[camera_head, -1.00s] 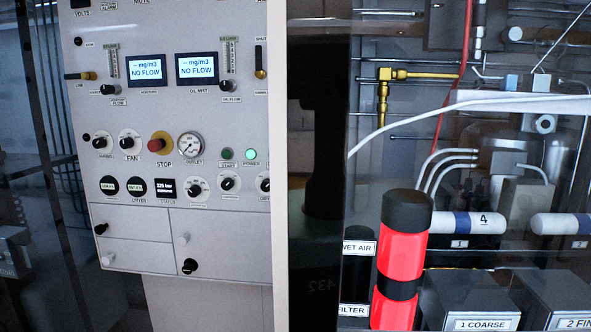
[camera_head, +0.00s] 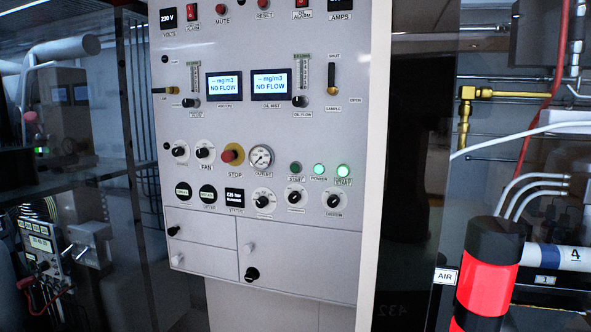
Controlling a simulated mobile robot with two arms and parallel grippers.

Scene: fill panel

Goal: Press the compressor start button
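The white control panel (camera_head: 220,130) stands upright in the middle of the view. A dark green, unlit button (camera_head: 295,168), with a label below it that seems to read START, sits in the middle row right of the round gauge. To its right are a lit green POWER light (camera_head: 319,170) and another lit green light (camera_head: 343,171) with a small label I cannot read surely. A red STOP knob (camera_head: 229,156) on a yellow ring is left of the gauge (camera_head: 260,157). Neither of my grippers shows.
Two blue-white screens (camera_head: 271,86) read NO FLOW. Rotary knobs and drawers (camera_head: 203,240) fill the lower panel. A red-and-black post (camera_head: 487,270) stands at the right, before pipework. Meter-like equipment (camera_head: 41,247) is at the far left. Nothing blocks the panel front.

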